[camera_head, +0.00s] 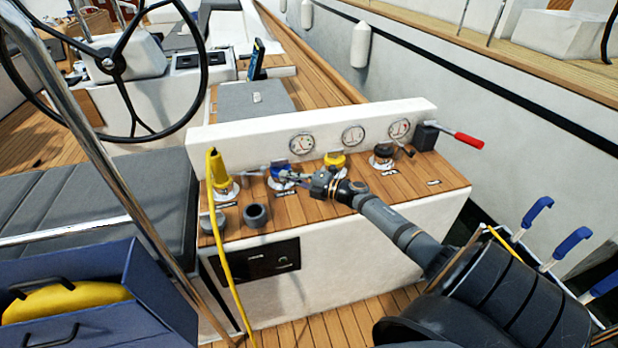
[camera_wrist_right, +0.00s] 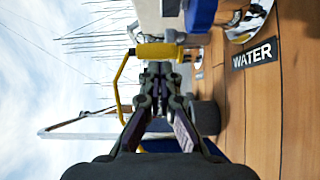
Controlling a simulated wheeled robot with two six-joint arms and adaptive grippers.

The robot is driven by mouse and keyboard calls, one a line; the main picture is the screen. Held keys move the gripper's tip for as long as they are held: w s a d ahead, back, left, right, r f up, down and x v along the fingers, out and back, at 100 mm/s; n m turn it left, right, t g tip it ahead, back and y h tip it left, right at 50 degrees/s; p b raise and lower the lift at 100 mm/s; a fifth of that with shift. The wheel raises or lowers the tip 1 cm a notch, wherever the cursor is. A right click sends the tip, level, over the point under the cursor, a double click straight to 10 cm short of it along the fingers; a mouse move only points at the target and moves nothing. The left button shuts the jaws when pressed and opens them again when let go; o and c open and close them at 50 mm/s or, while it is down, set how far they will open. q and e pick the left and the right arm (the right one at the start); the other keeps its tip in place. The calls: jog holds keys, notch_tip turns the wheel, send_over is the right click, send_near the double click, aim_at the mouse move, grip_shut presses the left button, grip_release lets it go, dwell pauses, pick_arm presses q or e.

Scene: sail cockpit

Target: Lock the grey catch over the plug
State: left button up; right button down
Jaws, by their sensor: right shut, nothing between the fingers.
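The yellow plug (camera_head: 219,170) stands upright at the left end of the wooden console top, its yellow cable running from its top down the front. In the right wrist view the plug (camera_wrist_right: 157,50) lies sideways ahead of the fingers. A small grey metal part, seemingly the catch (camera_wrist_right: 173,38), shows at its socket end; I cannot tell whether it lies over the plug. My right gripper (camera_head: 287,177) reaches in from the right over the console, pointing at the plug. In the wrist view its fingertips (camera_wrist_right: 159,70) are shut and empty, close before the plug. My left gripper is out of view.
A blue fitting (camera_head: 276,169), a yellow one (camera_head: 334,161) and a black one (camera_head: 382,157) line the console. A dark round cup (camera_head: 256,214) stands in front of the plug. The white gauge panel (camera_head: 270,137) rises behind. A red-handled lever (camera_head: 467,140) is at right.

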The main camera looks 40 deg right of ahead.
jog(key=d, duration=0.1)
jog(key=d+f, duration=0.1)
jog(key=d, duration=0.2)
jog(key=shift+s+f+b, duration=0.1)
jog(key=shift+f+b, duration=0.2)
jog(key=shift+f, duration=0.05)
jog(key=s+d, duration=0.1)
jog(key=d, duration=0.1)
jog(key=shift+s+d+r, duration=0.35)
jog(key=shift+d, duration=0.1)
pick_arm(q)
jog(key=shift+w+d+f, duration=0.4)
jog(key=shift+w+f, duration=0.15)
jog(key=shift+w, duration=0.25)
